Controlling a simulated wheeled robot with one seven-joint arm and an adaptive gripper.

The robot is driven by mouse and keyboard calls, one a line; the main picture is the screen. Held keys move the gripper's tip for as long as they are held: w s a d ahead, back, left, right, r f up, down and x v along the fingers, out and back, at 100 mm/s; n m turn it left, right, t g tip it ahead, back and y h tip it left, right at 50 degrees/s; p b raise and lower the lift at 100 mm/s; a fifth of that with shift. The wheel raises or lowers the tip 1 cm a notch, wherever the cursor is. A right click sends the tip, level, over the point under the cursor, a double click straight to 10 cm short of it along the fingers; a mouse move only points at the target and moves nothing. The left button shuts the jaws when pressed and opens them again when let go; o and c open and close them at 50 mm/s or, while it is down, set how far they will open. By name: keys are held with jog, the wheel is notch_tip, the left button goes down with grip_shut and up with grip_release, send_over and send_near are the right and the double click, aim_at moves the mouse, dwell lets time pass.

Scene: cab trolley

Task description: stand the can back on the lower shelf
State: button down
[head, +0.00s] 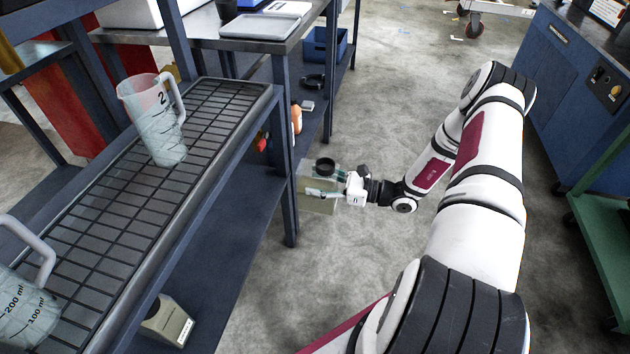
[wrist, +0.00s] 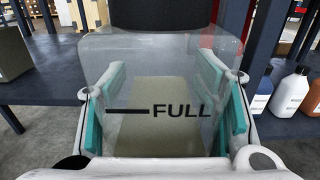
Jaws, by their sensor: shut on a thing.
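The can (head: 318,203) is a see-through container with a black cap and a beige lower part. My gripper (head: 326,193) is shut on it, with a finger on either side, and holds it over the floor beside the shelving post. In the wrist view the can (wrist: 150,70) fills the middle, marked "FULL", between the teal pads of my gripper (wrist: 165,118). It looks about upright. The lower shelf (head: 235,235) is a dark blue board under the rack, left of the can; it also shows behind the can in the wrist view (wrist: 50,90).
A beige container (head: 168,322) stands on the lower shelf near the front. Bottles (wrist: 292,92) stand at the right in the wrist view. Two clear jugs (head: 155,120) stand on the upper rack (head: 215,105). A shelf post (head: 285,180) rises just left of the can.

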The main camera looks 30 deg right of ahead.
jog(key=v, duration=1.4)
jog(key=shift+b, duration=0.4)
dwell(1.1)
jog(key=shift+r, duration=0.1)
dwell(0.5)
